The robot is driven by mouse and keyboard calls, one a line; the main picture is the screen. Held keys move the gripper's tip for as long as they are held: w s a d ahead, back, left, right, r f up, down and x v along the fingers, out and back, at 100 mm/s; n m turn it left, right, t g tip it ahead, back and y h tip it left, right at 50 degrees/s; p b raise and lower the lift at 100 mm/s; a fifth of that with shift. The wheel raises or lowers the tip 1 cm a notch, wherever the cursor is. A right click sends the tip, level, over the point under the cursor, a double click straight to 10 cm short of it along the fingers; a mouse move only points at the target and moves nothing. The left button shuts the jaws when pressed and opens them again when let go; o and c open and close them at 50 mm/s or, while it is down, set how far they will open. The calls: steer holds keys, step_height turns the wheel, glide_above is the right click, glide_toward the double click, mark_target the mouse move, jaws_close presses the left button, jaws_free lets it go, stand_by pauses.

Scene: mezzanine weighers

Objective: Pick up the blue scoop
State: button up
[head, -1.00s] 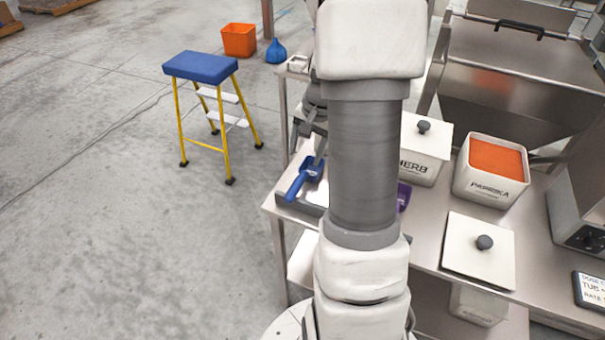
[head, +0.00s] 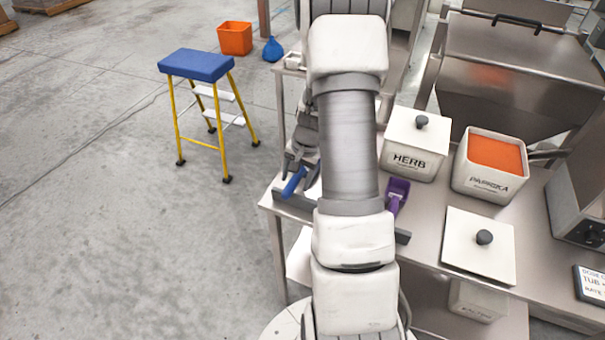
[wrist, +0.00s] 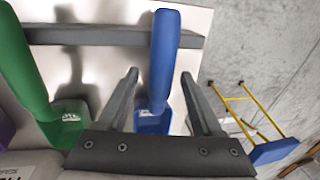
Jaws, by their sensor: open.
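The blue scoop (head: 294,182) lies at the left end of the steel bench, its handle pointing to the lower left; my gripper and arm hide most of its bowl in the head view. In the wrist view the blue scoop (wrist: 164,60) has its handle across a grey bar and its bowl lower down. My gripper (wrist: 158,75) is open, with one finger on each side of the scoop. I see a gap between each finger and the scoop and cannot tell the height. My gripper (head: 297,168) is partly seen in the head view.
A green scoop (wrist: 25,70) lies just left of the fingers in the wrist view. A purple scoop (head: 397,193) rests on the grey bar (head: 402,236). The herb tub (head: 415,150) and paprika tub (head: 489,183) stand to the right. A yellow-legged step stool (head: 197,66) stands on the floor.

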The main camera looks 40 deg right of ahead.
jaws_close()
stand_by(0.3)
